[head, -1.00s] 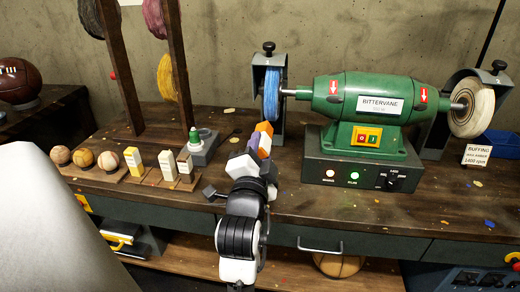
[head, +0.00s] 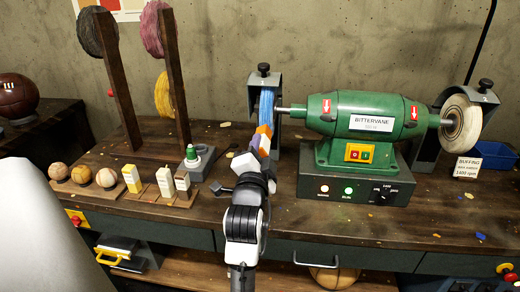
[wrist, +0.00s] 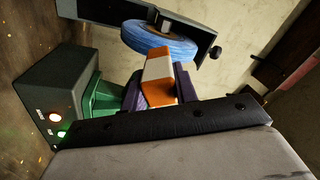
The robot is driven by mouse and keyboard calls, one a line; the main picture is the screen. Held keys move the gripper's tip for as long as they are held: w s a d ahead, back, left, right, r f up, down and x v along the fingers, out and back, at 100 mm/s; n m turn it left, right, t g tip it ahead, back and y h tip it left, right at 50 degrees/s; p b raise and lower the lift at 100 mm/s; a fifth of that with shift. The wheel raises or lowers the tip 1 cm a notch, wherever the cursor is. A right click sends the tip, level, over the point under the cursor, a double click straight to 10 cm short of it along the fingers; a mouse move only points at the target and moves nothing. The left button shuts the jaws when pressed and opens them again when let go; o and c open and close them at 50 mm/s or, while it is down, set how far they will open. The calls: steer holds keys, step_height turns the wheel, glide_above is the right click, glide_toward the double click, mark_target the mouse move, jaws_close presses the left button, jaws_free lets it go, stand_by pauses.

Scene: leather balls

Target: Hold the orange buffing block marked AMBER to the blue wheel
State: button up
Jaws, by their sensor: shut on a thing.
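The orange buffing block (head: 264,130) is held between the purple finger pads of my gripper (head: 262,144). In the wrist view the block (wrist: 158,68) shows a pale face between orange parts, and the gripper (wrist: 160,90) is shut on it. No AMBER marking is readable. The blue wheel (head: 266,102) sits in a dark guard at the left end of the grinder. In the wrist view the wheel (wrist: 165,40) is just beyond the block's far end. The block overlaps the wheel's lower edge in the head view; I cannot tell whether they touch.
The green grinder (head: 365,118) stands on a control box (head: 330,188) with a green light lit. A pale wheel (head: 460,122) is at its right end. Several balls and pale blocks stand on wooden holders (head: 160,198) at left. A green-topped item (head: 192,155) is near my arm.

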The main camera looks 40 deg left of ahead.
steer(key=shift+w+a+r, duration=0.1)
steer(key=shift+w+a, duration=0.25)
steer(key=shift+w, duration=0.2)
stand_by(0.9)
steer(key=shift+b, duration=0.45)
stand_by(1.3)
steer(key=shift+s+d, duration=0.1)
stand_by(0.6)
steer(key=shift+b+v, duration=0.8)
steer(key=shift+v, duration=0.4)
steer(key=shift+b+v, duration=0.8)
steer(key=shift+v, duration=1.5)
